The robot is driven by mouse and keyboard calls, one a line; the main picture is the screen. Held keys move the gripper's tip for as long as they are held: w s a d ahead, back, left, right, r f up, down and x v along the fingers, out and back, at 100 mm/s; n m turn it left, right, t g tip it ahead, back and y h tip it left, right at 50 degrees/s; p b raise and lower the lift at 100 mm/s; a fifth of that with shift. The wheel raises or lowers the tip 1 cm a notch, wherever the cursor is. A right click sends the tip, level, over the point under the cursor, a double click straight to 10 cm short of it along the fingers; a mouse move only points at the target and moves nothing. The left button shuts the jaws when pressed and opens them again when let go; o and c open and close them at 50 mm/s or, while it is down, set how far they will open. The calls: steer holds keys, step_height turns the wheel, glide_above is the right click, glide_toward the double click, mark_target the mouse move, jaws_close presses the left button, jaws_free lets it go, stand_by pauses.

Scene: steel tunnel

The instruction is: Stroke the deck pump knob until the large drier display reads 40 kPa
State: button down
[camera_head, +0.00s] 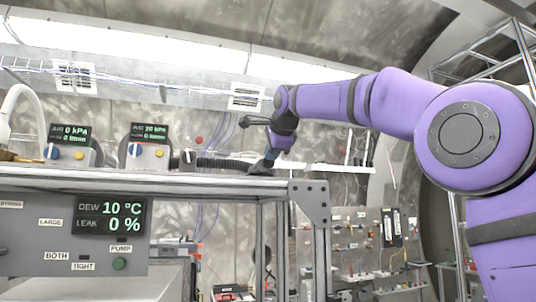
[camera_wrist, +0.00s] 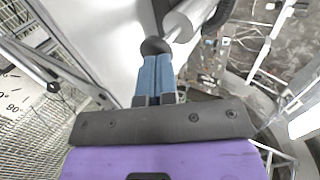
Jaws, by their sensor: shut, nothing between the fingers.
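Two drier units stand on the deck in the head view. The left unit's display (camera_head: 69,132) reads AIR 0 kPa, and the right unit's display (camera_head: 149,132) reads AIR 20 kPa. I cannot tell from the units which is the large one. My gripper (camera_head: 270,160) points down at the deck's right end, with its blue fingers shut and empty. In the wrist view, a dark round knob (camera_wrist: 155,46) sits right at the fingertips (camera_wrist: 154,60), beside a pale cylinder (camera_wrist: 190,20). I cannot tell whether they touch.
A black corrugated hose (camera_head: 222,163) runs along the deck (camera_head: 180,184) toward my gripper. The front panel (camera_head: 45,262) has a display (camera_head: 109,216) reading DEW 10 °C, LEAK 0 %, and a green button (camera_head: 119,264) under a PUMP label. A tool board (camera_head: 365,240) stands behind at right.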

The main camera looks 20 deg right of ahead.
steer(key=v, duration=1)
steer(key=shift+s, duration=0.4)
steer(key=shift+d, duration=0.1)
stand_by(1.0)
steer(key=shift+s, duration=0.1)
